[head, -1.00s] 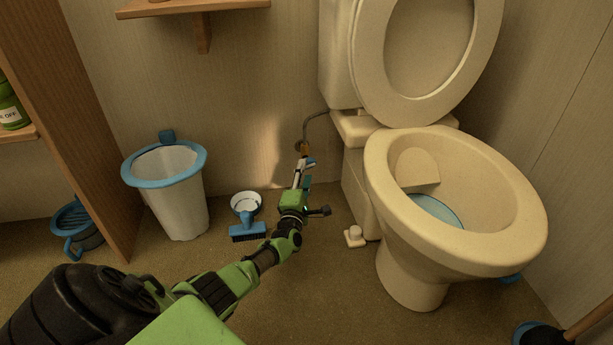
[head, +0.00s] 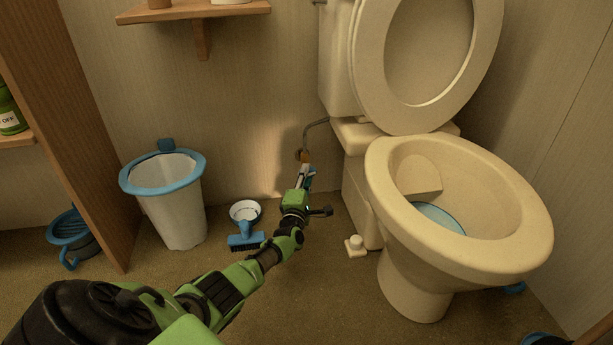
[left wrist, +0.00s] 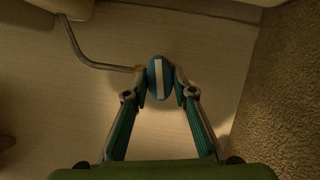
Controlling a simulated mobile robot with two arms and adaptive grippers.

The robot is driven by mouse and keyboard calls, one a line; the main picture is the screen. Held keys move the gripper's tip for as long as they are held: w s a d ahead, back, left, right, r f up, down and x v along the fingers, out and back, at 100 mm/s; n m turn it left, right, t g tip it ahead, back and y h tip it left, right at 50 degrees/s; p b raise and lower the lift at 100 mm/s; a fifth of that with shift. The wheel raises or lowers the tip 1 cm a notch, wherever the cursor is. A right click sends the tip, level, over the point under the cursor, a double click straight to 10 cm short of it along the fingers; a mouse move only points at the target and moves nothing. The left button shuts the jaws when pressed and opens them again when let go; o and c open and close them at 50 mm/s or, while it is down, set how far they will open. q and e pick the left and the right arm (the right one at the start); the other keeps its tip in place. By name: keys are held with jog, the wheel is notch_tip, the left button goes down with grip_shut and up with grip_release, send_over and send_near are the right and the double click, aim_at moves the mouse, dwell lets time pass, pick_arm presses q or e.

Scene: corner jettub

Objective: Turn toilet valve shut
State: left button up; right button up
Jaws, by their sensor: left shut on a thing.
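The toilet valve has a blue oval handle with a pale stripe, the valve handle (left wrist: 160,78), at the end of a thin grey pipe in the left wrist view. My left gripper (left wrist: 160,82) has a finger on each side of the handle and is shut on it. In the head view my left gripper (head: 305,177) reaches to the wall low beside the toilet (head: 418,245). There the valve's brass-coloured body (head: 304,156) shows just beyond the fingers, and the handle is mostly hidden by them. My right gripper is not in view.
A white bin (head: 172,205) with a blue rim stands left of my arm. A blue brush (head: 245,241) and a small white bowl (head: 244,209) lie on the floor beside it. A wooden shelf (head: 200,14) hangs above; a wooden partition (head: 75,130) stands at left.

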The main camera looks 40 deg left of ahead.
pick_arm(q)
jog(key=shift+m+g+p, duration=0.3)
jog(key=shift+m, duration=0.3)
jog(key=o, duration=1.1)
jog(key=shift+s+d, duration=0.1)
